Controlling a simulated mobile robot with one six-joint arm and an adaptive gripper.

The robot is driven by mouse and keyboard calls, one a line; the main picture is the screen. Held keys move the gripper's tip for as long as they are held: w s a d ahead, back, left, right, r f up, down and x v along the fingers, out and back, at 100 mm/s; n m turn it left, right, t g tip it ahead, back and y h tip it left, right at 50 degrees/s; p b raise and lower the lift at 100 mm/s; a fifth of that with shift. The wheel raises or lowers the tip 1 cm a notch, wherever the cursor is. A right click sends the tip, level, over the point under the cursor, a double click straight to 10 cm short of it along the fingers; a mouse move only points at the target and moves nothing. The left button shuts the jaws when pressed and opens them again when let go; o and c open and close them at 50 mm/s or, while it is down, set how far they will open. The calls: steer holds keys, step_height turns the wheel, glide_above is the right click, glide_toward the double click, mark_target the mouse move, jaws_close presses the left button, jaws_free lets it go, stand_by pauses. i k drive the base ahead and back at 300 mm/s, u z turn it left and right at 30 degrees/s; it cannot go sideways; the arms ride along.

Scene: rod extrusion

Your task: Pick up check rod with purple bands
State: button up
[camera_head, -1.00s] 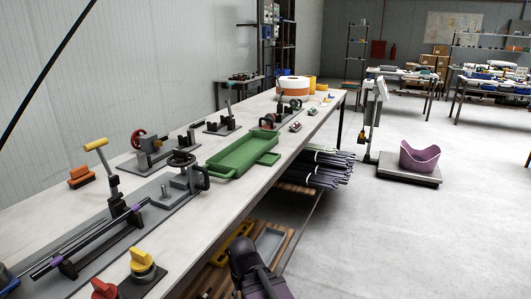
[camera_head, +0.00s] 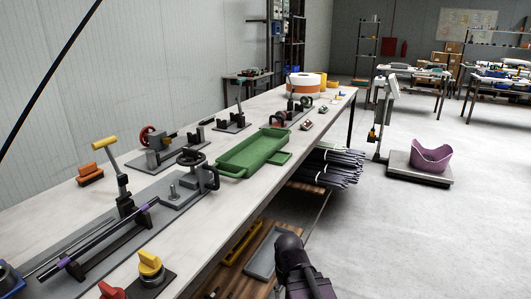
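A dark rod with purple bands (camera_head: 105,230) lies along a grey fixture plate on the near left of the workbench. One purple band shows near its lower left end and another near its upper right end. Part of my dark arm (camera_head: 300,268) shows at the bottom, beside the bench's front edge and well to the right of the rod. Its fingertips cannot be made out, so I cannot tell whether my gripper is open or shut.
Bundled dark rods (camera_head: 335,168) lie on the shelf below. A purple tub (camera_head: 431,157) sits on a floor scale.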

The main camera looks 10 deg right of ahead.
mark_target(45, 274)
steer(key=u, duration=0.9)
steer(key=k, duration=0.5)
steer(key=u, duration=0.3)
steer(key=i, duration=0.5)
